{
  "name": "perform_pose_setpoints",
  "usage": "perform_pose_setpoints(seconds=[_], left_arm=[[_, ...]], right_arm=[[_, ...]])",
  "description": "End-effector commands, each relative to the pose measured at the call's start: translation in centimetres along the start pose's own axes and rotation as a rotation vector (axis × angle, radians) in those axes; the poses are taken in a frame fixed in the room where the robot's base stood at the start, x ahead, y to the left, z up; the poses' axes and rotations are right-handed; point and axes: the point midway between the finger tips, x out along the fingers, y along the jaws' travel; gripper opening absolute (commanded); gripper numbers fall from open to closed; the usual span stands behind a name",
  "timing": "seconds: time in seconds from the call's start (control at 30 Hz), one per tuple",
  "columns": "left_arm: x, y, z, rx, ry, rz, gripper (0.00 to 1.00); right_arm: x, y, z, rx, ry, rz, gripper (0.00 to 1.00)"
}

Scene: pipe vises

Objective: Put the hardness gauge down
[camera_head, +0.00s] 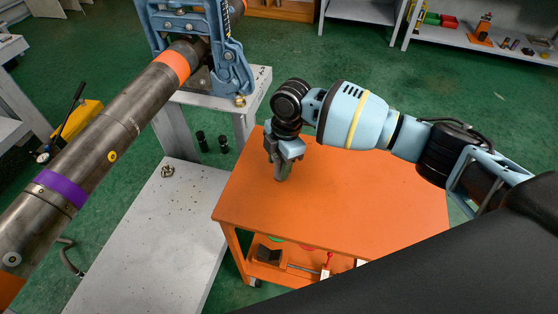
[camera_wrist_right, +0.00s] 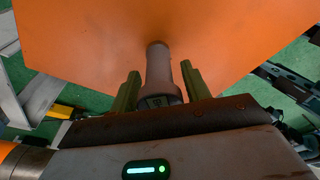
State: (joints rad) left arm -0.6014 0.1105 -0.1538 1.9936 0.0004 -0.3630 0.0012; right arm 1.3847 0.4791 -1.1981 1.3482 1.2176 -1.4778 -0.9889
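The hardness gauge (camera_wrist_right: 159,72) is a grey cylinder with a small dark display at its near end. In the head view the gauge (camera_head: 281,172) is upright, its lower end at the top of the orange cart (camera_head: 350,205); touching looks likely, though the contact is hard to make out. My right gripper (camera_head: 284,152) points down over it. In the wrist view the two greenish fingers of the right gripper (camera_wrist_right: 161,82) are on either side of the gauge, with orange showing between each finger and it. My left gripper is not in view.
A long steel pipe (camera_head: 118,125) with orange and purple bands runs along the left, held in a blue vise (camera_head: 228,62). A pale bench (camera_head: 150,235) stands left of the cart. The cart top is otherwise clear. Tools lie on its lower shelf (camera_head: 290,268).

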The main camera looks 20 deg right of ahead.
Motion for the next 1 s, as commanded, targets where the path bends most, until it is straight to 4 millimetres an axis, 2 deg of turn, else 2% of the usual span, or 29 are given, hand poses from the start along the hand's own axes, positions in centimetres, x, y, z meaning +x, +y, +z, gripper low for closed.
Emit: perform_pose_setpoints(seconds=[0.1, 0.33, 0.47, 0.57, 1.0], left_arm=[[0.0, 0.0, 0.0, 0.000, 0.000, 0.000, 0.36], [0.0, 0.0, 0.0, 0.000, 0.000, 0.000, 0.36], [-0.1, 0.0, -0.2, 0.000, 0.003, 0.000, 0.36], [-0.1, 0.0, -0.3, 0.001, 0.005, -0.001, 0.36], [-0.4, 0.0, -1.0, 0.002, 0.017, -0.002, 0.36]], right_arm=[[0.0, 0.0, 0.0, 0.000, 0.000, 0.000, 0.58], [-0.1, 0.0, 0.0, 0.000, 0.000, 0.000, 0.58], [-0.7, 0.1, -0.1, 0.000, -0.001, 0.002, 0.58], [-2.0, 0.1, -0.1, -0.001, 0.000, 0.003, 0.58], [-10.3, 0.1, -0.1, -0.001, 0.000, 0.002, 0.58]])
